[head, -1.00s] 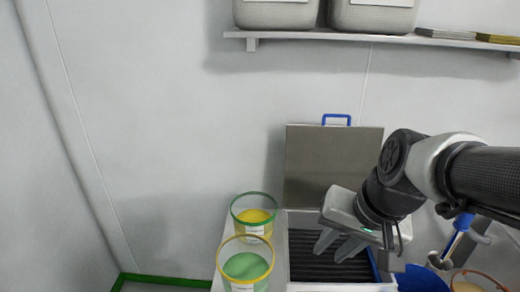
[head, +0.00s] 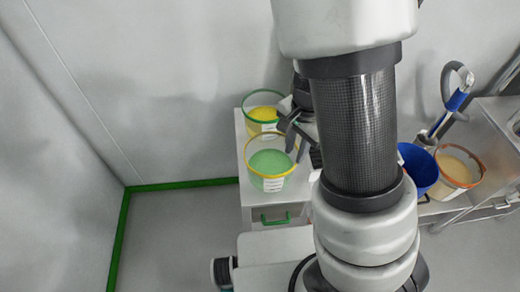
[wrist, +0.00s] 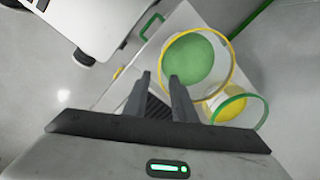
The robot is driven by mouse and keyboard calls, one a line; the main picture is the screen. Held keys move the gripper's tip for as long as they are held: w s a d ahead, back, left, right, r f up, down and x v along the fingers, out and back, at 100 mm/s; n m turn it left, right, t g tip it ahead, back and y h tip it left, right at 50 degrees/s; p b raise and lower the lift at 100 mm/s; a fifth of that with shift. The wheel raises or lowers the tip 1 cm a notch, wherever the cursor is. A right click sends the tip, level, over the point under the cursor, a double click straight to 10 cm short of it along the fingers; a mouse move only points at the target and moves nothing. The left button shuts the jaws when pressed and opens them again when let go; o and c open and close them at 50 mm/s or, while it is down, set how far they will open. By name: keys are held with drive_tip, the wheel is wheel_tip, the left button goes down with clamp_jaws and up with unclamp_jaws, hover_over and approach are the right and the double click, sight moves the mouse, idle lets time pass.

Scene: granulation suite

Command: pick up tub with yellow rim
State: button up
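The tub with the yellow rim (head: 270,163) holds green contents and stands upright near the front of a white worktop. It also shows in the wrist view (wrist: 189,62), just past my fingertips and a little right. My gripper (head: 293,135) is open and empty, with its fingers at the right side of this tub's rim in the head view. In the wrist view my gripper (wrist: 159,78) shows a clear gap between its fingers. From these views I cannot tell whether a finger touches the rim. My arm hides part of the worktop.
A tub with a green rim (head: 262,113) and yellow contents stands just behind. A blue bucket (head: 418,168) and a tub with an orange rim (head: 457,172) stand right of my arm. The worktop's cabinet has a green handle (head: 272,219). Floor at left is clear.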

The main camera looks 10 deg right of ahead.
drive_tip(key=b, duration=0.2)
approach(285, 186)
drive_tip(key=f, duration=0.3)
drive_tip(key=f+b, duration=0.1)
drive_tip(key=f, duration=0.2)
drive_tip(key=shift+w+f, duration=0.2)
drive_tip(key=shift+a, duration=0.1)
drive_tip(key=shift+c, duration=0.4)
clamp_jaws()
idle(0.8)
